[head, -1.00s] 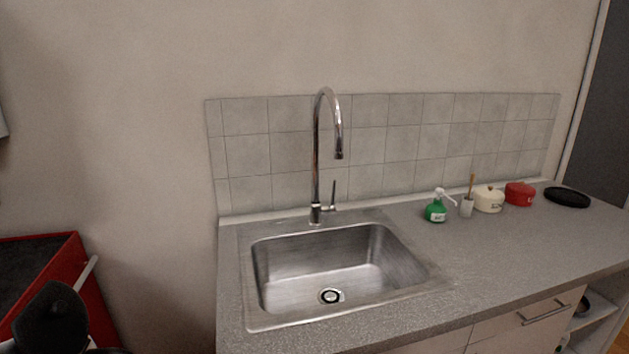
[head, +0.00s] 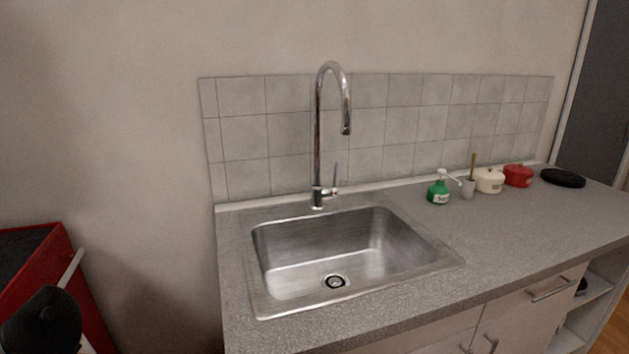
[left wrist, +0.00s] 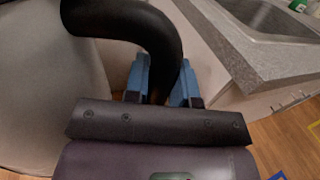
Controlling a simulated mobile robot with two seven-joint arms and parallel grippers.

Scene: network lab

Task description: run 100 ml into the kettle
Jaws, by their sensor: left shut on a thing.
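My left gripper (left wrist: 163,82), with blue fingers, is shut on a thick black curved handle (left wrist: 140,20) in the left wrist view. The handle looks like the kettle's; I cannot clearly make out the kettle's body. In the head view, a tall chrome tap (head: 317,140) stands behind the steel sink (head: 300,255), its spout over the basin. Its small lever (head: 335,180) points up on the right of the base. No water shows at the spout, and the basin is empty around the drain. My right gripper is in neither view.
Right of the sink stand a green soap bottle (head: 438,192), a white pot (head: 489,180), a red pot (head: 518,175) and a black plate (head: 563,178). A red-sided unit (head: 40,265) is at the left. The counter (head: 530,235) in front of them is clear.

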